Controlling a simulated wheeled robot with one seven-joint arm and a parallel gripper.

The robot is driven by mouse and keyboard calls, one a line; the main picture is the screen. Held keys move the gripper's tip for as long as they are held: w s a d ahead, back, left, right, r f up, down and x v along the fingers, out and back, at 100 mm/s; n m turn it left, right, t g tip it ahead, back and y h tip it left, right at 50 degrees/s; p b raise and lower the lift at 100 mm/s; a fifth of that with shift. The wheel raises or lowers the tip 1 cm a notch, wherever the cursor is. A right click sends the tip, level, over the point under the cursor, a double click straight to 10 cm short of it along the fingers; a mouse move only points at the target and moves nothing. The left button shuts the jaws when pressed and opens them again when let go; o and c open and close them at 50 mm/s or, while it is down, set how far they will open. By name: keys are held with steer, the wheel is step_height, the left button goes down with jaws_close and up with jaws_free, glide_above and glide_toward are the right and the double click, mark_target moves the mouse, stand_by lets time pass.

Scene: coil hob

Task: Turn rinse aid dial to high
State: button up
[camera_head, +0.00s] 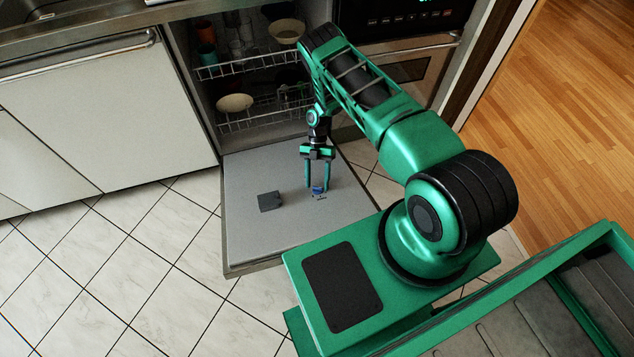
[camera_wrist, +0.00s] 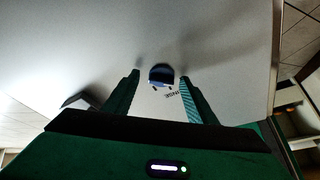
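The rinse aid dial (camera_head: 319,190) is a small blue round knob on the inner face of the open dishwasher door (camera_head: 270,232). In the wrist view the dial (camera_wrist: 161,74) shows as a dark blue disc with a pale front edge, and small printed lettering lies beside it. My gripper (camera_head: 317,188) points down at the door with its fingers on either side of the dial. In the wrist view my gripper (camera_wrist: 160,82) is open, with a gap visible between each finger and the dial. The dial's exact setting cannot be read.
A dark square detergent compartment (camera_head: 270,201) is left of the dial on the door. Dishwasher racks (camera_head: 248,68) with bowls and cups stand behind the door. White cabinets (camera_head: 110,100) are at left, an oven (camera_head: 412,72) at right. Tiled floor is clear at left.

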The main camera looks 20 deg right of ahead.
steer(key=shift+s, duration=0.1)
steer(key=v, duration=1.1)
stand_by(0.4)
